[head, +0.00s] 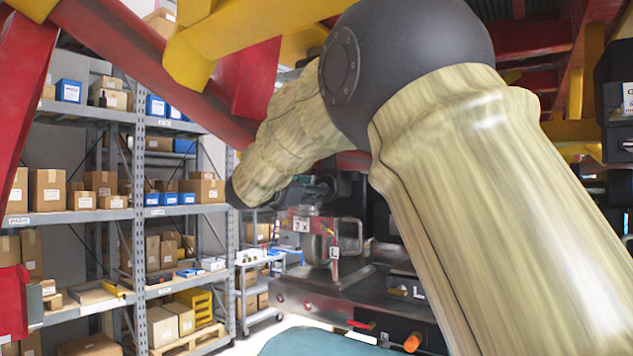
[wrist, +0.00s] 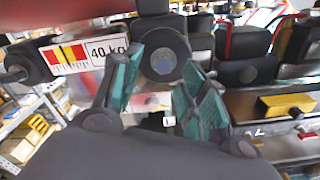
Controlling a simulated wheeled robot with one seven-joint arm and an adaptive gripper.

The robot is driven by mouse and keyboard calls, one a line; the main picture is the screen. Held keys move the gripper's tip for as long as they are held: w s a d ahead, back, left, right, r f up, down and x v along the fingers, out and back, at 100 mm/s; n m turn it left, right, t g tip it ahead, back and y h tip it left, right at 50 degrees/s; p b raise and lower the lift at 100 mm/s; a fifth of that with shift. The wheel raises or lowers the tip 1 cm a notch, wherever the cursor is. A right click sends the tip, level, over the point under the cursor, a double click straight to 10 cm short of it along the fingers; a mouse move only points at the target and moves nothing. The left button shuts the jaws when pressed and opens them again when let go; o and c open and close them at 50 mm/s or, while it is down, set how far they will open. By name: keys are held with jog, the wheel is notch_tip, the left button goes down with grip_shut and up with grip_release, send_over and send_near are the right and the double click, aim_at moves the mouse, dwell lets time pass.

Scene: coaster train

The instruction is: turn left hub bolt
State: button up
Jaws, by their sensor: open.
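In the wrist view, my gripper (wrist: 163,66) is open, with a teal-padded finger on each side. Between and beyond the fingertips is a dark round hub-like part (wrist: 163,48) with a grey-blue round centre (wrist: 162,63). I cannot tell whether this centre is the left hub bolt, or whether a finger touches the part. Nothing shows held between the fingers. In the head view, my arm crosses the picture and hides much of the middle. I cannot make out the gripper or the bolt clearly there.
A "40 kg" label (wrist: 84,54) with red and yellow bars is left of the fingers. A yellow block (wrist: 290,104) sits on the metal panel at right. In the head view, red and yellow beams (head: 130,55) hang overhead; shelves of boxes (head: 85,217) stand at left.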

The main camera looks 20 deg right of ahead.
jog(key=shift+s+d+r+p, duration=0.1)
jog(key=shift+d+r+p, duration=0.25)
jog(key=shift+d, duration=0.25)
jog(key=shift+s+d+r+p, duration=0.1)
jog(key=shift+d+r+p, duration=0.25)
jog(key=shift+d, duration=0.25)
jog(key=shift+w+f, duration=0.3)
jog(key=shift+w, duration=0.2)
jog(key=shift+w+f, duration=0.3)
jog(key=shift+w, duration=0.2)
jog(key=c, duration=0.3)
jog(key=shift+s+r, duration=0.2)
jog(key=shift+s, duration=0.1)
jog(key=c, duration=0.3)
grip_shut()
